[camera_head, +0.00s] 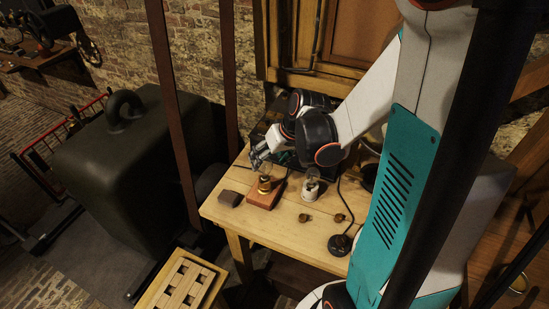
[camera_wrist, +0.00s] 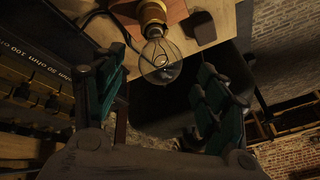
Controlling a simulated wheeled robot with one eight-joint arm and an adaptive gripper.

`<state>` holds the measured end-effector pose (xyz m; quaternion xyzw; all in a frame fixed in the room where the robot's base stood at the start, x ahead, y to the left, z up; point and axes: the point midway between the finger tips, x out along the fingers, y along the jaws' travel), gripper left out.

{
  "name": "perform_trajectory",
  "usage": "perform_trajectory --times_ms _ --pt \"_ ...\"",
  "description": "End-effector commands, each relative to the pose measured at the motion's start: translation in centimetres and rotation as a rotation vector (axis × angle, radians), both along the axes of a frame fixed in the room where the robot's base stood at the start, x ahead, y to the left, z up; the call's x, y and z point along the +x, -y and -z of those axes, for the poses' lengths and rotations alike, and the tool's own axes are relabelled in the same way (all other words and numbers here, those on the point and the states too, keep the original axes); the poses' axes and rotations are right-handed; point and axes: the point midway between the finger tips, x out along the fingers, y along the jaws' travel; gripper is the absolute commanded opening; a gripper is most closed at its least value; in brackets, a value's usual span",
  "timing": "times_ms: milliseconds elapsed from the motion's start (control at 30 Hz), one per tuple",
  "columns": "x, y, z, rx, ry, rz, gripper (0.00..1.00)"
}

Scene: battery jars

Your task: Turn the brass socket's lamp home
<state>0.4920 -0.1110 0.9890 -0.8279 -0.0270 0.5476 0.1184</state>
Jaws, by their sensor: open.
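The brass socket (camera_head: 264,187) stands on a reddish-brown base block (camera_head: 259,202) near the left front of the wooden table. It also shows at the top of the wrist view (camera_wrist: 152,12). A clear glass lamp (camera_wrist: 160,62) sits in it, bulb pointing away from the socket. My gripper (camera_head: 258,160) is just above and behind the socket in the head view. In the wrist view its two teal-padded fingers (camera_wrist: 161,66) are spread wide, and the bulb appears in the gap between them. No finger visibly touches the glass. How deep the lamp's thread sits cannot be seen.
A white socket with a lamp (camera_head: 311,185) stands to the right. A dark block (camera_head: 229,198) lies left of the base. Two small brass pieces (camera_head: 305,217) and a black round switch (camera_head: 340,244) with a cord lie in front. A dark box (camera_wrist: 35,55) flanks the gripper.

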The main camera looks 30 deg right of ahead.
Motion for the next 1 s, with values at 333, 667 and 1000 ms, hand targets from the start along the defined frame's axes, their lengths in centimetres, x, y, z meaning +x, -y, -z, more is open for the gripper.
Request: perform_trajectory --times_ms 333,667,1000 --pt "1.8 -0.7 4.1 0.000 0.001 -0.001 0.67" --pt "2.1 -0.9 4.5 -0.001 0.001 0.001 0.67" --pt "2.0 -0.9 4.5 0.000 0.001 0.000 0.17"
